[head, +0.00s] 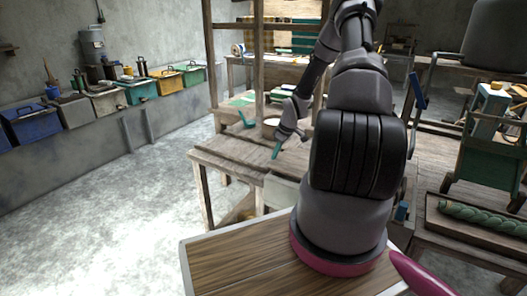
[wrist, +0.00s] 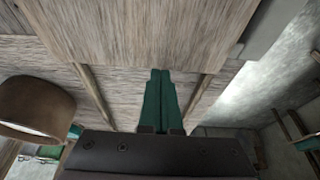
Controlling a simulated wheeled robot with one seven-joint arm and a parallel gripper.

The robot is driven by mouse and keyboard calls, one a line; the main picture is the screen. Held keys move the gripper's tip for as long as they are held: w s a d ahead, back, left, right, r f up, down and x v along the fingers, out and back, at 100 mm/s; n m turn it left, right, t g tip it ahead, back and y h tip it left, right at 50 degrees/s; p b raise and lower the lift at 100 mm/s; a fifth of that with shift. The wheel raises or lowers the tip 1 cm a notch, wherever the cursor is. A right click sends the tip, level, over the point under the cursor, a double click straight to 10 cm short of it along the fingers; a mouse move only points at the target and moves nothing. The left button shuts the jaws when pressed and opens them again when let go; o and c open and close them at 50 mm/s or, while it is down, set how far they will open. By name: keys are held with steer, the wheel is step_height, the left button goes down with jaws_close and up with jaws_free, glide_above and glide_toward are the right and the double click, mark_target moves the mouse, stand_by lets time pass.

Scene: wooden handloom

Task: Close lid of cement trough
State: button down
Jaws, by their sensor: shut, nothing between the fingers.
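My gripper (head: 276,151) is above the grey-brown wooden bench in the head view, its teal fingers pointing down. In the wrist view its green fingers (wrist: 159,98) are pressed together with nothing between them, in front of the weathered planks. A pale grey box-like piece (head: 281,192) shows at the bench's right front, partly hidden by my arm. I cannot tell whether it is the cement trough, and no lid can be clearly made out.
The wooden bench (head: 230,162) stands ahead, with a tall timber frame (head: 259,60) behind it. A round brown vessel (wrist: 35,108) is left of the fingers in the wrist view. Several toolboxes (head: 141,90) line the left wall ledge. The concrete floor (head: 120,215) at left is clear.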

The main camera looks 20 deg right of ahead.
steer(key=shift+s+d, duration=0.7)
steer(key=shift+s, duration=0.15)
steer(key=shift+w+a, duration=0.3)
steer(key=shift+w, duration=0.1)
steer(key=shift+w+a, duration=0.95)
steer(key=shift+w, duration=0.25)
steer(key=s+a+r+m+h, duration=0.15)
steer(key=s+r, duration=0.25)
steer(key=r, duration=0.8)
steer(key=s+a+r+m+t+h, duration=0.1)
steer(key=s+a+r+m, duration=0.3)
steer(key=r, duration=0.8)
steer(key=s+a+r+h, duration=0.15)
steer(key=s+r, duration=0.35)
steer(key=r, duration=0.7)
steer(key=s+a+r+m+t+y, duration=0.1)
steer(key=s+a+r, duration=0.3)
steer(key=s, duration=0.5)
steer(key=s+a+r+m+t+y, duration=0.2)
steer(key=s+a+r+m+y, duration=0.1)
steer(key=s+r, duration=0.4)
steer(key=shift+s+a+m, duration=0.85)
steer(key=shift+s+a, duration=0.15)
steer(key=shift+a, duration=0.15)
